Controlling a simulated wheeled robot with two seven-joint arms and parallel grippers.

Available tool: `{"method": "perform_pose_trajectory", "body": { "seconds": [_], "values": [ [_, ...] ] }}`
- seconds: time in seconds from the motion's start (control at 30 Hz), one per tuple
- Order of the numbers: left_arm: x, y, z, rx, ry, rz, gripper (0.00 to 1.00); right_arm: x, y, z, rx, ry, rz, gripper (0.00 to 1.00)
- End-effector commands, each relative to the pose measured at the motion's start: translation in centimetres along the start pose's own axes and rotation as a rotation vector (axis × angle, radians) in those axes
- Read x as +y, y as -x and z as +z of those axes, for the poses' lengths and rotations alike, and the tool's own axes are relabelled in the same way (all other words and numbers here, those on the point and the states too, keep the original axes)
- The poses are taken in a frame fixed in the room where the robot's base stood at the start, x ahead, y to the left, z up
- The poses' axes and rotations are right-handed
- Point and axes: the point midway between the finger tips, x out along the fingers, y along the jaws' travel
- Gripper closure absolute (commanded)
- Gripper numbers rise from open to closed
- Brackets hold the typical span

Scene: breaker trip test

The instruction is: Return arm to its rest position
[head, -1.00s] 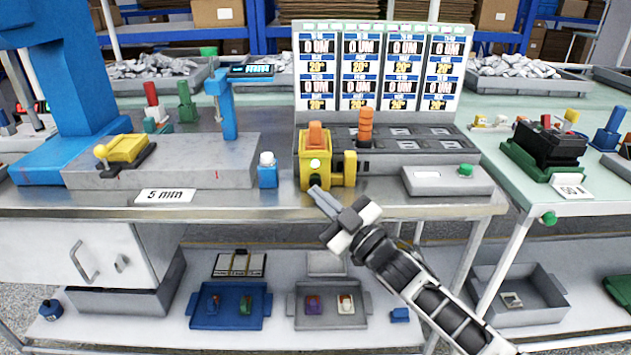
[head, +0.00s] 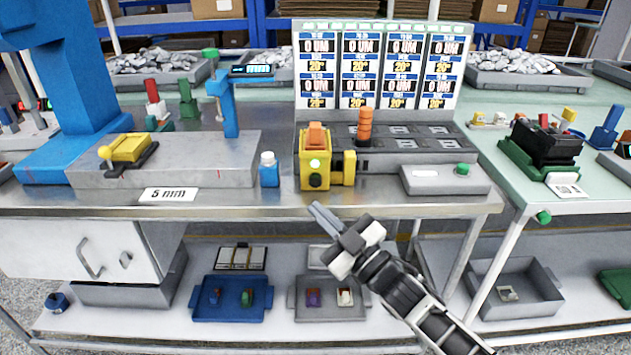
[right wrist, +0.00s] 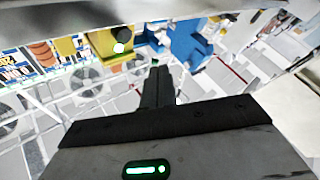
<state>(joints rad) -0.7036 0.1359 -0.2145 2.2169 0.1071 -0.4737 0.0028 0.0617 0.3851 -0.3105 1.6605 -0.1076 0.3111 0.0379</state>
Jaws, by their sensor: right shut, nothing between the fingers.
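My right gripper (head: 322,216) is shut and empty. In the head view it is in front of the bench's front edge, below and apart from the yellow tester (head: 318,172), which has an orange rocker on top and a lit green light. In the right wrist view my right gripper's fingers (right wrist: 158,82) are together with nothing between them, and the yellow tester (right wrist: 105,45) shows at upper left. My left gripper is not in view.
The steel bench edge (head: 240,211) runs close behind the gripper. On the bench stand a blue press (head: 75,95), a blue bottle (head: 269,170) and a grey box with a green button (head: 445,179). A lower shelf holds a blue tray (head: 232,312) and a grey tray (head: 328,312).

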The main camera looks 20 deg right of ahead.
Motion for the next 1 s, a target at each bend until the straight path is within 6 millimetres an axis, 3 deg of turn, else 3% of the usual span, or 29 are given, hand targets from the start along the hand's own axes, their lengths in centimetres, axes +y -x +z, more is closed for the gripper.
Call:
{"method": "perform_pose_trajectory", "body": {
  "seconds": [0.37,0.47,0.57,0.7,0.8,0.9,1.0],
  "values": [
    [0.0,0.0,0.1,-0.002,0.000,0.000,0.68,-0.1,0.1,0.1,-0.004,-0.003,0.000,1.00],
    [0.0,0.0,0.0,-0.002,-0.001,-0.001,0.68,-1.4,1.3,0.8,-0.061,-0.046,0.003,1.00],
    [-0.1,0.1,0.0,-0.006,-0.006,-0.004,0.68,-4.2,4.6,2.2,-0.207,-0.152,0.013,1.00],
    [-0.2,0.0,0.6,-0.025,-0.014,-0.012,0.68,-9.1,11.4,3.7,-0.492,-0.340,0.023,1.00],
    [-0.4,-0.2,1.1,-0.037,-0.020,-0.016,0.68,-12.0,16.2,3.8,-0.677,-0.455,0.022,1.00],
    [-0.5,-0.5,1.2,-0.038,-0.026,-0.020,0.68,-13.9,19.8,3.5,-0.813,-0.535,0.017,1.00],
    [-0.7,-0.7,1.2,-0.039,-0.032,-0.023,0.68,-14.9,21.8,3.1,-0.888,-0.578,0.011,1.00]
  ]
}}
